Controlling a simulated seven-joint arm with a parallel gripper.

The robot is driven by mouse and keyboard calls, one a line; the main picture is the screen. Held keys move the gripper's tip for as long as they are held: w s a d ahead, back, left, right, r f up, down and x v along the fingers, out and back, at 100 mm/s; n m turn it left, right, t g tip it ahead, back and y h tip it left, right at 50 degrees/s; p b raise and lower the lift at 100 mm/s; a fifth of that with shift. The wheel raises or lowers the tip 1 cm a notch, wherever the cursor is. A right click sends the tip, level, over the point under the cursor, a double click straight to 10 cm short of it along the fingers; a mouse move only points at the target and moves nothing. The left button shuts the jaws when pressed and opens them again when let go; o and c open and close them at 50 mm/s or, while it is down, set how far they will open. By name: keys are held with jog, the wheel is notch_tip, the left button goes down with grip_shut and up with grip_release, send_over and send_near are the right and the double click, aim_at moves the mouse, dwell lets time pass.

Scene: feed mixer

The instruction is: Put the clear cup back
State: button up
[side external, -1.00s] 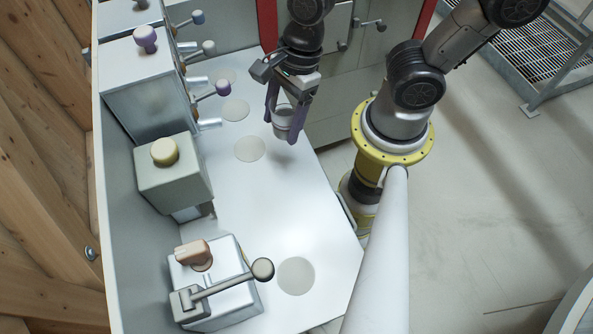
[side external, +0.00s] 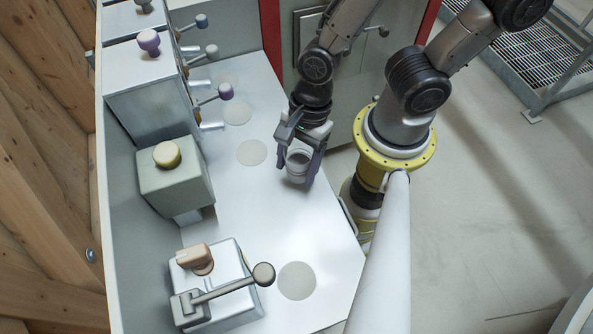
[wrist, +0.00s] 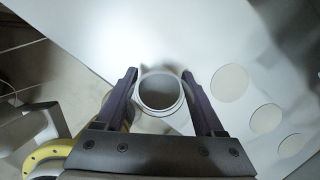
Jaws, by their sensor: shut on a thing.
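The clear cup (side external: 297,167) is a small greyish, see-through cup, upright near the right edge of the white worktop. It also shows in the wrist view (wrist: 160,92), where I look into its round mouth. My gripper (side external: 303,168) is shut on the cup, with one purple finger on each side of it. In the wrist view my gripper (wrist: 162,98) has the cup between its fingers. I cannot tell whether the cup's base touches the worktop or hangs just above it.
The white worktop (side external: 245,210) has several pale round spots, one (side external: 297,281) at the front. Dispensers with coloured knobs line its left side. A lever machine (side external: 215,285) stands at the front left. A grey cabinet (side external: 340,90) is behind. The middle of the worktop is clear.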

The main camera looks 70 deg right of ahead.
aim_at(296, 174)
jog(key=shift+f, duration=1.6)
jog(key=shift+f, duration=0.1)
jog(key=o, duration=1.6)
jog(key=shift+c, duration=0.2)
jog(key=v, duration=1.2)
jog(key=shift+a, duration=0.1)
jog(key=w+d+r+n+t+h, duration=0.1)
jog(key=d+r+n+t+h, duration=0.2)
jog(key=d+r+n, duration=0.9)
jog(key=shift+w+d+r+n+t, duration=0.3)
jog(key=shift+r+n+t, duration=0.65)
jog(key=shift+n, duration=3.15)
